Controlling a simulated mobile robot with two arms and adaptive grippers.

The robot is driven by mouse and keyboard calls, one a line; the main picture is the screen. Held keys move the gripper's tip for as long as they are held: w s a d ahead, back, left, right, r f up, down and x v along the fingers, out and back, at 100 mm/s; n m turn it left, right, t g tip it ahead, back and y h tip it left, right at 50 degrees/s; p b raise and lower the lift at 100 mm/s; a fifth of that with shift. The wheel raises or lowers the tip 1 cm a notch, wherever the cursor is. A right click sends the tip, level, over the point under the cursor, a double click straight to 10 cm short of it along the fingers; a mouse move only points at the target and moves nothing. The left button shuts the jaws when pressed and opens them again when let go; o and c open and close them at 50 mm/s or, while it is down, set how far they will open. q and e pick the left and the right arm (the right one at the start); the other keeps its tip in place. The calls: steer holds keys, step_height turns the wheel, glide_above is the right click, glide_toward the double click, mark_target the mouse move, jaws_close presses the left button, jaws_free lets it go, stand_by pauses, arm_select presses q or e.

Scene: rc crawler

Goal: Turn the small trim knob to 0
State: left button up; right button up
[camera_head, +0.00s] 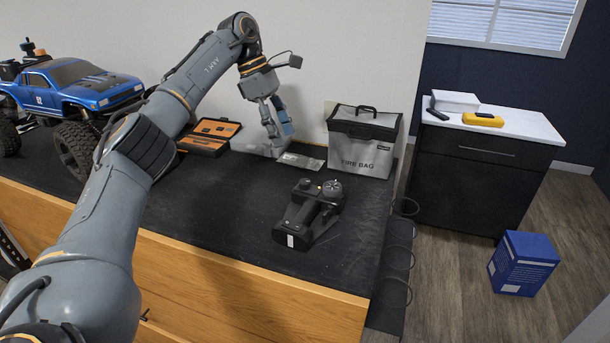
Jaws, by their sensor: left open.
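A black radio controller (308,215) lies on the black mat near the right end of the bench. A round knob or wheel (332,187) with pale marks shows on its upper right, and a small orange spot is beside it. The small trim knob is too small to make out, and so is its setting. My left gripper (275,142) is open and empty. It hangs above the mat, behind and to the left of the controller, clear of it. My right gripper is not in view.
A grey fire bag (362,142) stands behind the controller. A blue RC truck (75,90) and an open orange-black case (208,136) are at left. A flat silver pouch (303,161) lies by the gripper. The mat left of the controller is clear.

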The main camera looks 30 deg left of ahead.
mark_target(304, 181)
arm_select(q)
steer(key=p+x, duration=0.2)
steer(key=x, duration=0.9)
steer(key=shift+d, duration=0.15)
steer(key=shift+d+f, duration=0.1)
steer(key=shift+f, duration=0.15)
steer(key=shift+w+f, duration=0.15)
steer(key=shift+f, duration=0.15)
steer(key=c, duration=0.6)
jaws_close()
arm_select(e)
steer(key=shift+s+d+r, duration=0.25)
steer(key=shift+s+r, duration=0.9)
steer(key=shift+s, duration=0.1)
